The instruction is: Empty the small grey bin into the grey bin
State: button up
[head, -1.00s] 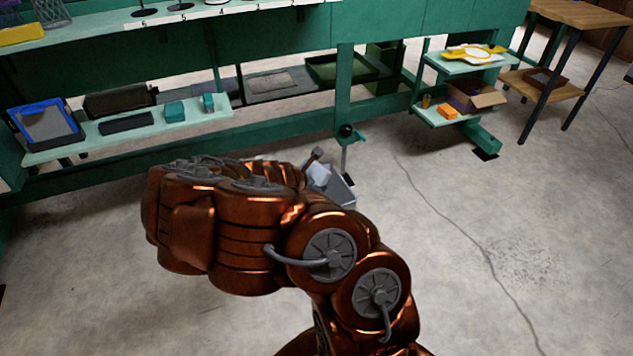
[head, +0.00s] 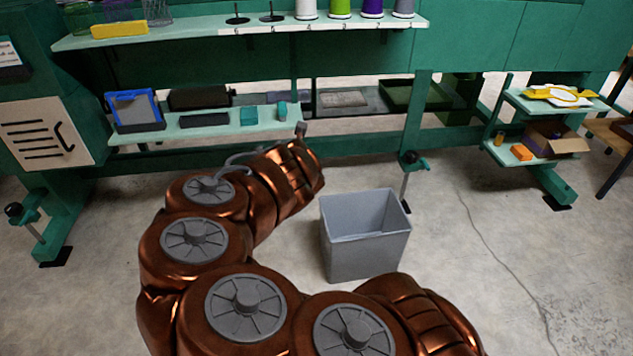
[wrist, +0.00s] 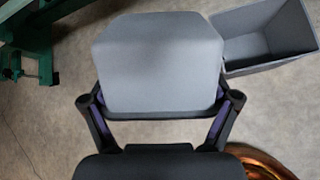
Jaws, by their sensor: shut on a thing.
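The grey bin (head: 350,258) stands upright on the concrete floor in the head view, open at the top; the visible part of its inside looks empty. It also shows at the upper right of the wrist view (wrist: 268,66). The small grey bin (wrist: 158,62) fills the middle of the wrist view, with a plain grey face towards the camera. My gripper (wrist: 160,100) is shut on it, one finger at each side. The small bin's opening and contents are hidden. In the head view my arm curves left of the grey bin, and I cannot make out the small bin there.
A green workbench with a low shelf (head: 225,122) runs behind, holding a blue-rimmed tray (head: 135,110) and small boxes. A bench foot (head: 405,180) stands just behind the grey bin. A low rack with a cardboard box (head: 560,142) is at the right. Floor right of the bin is clear.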

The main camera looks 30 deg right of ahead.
jog(key=w+a+r+n+y, duration=0.1)
jog(key=a+r+n+y, duration=0.1)
jog(key=a+r, duration=0.2)
jog(key=shift+w+a+n, duration=0.3)
jog(key=shift+a, duration=0.7)
jog(key=shift+r, duration=0.1)
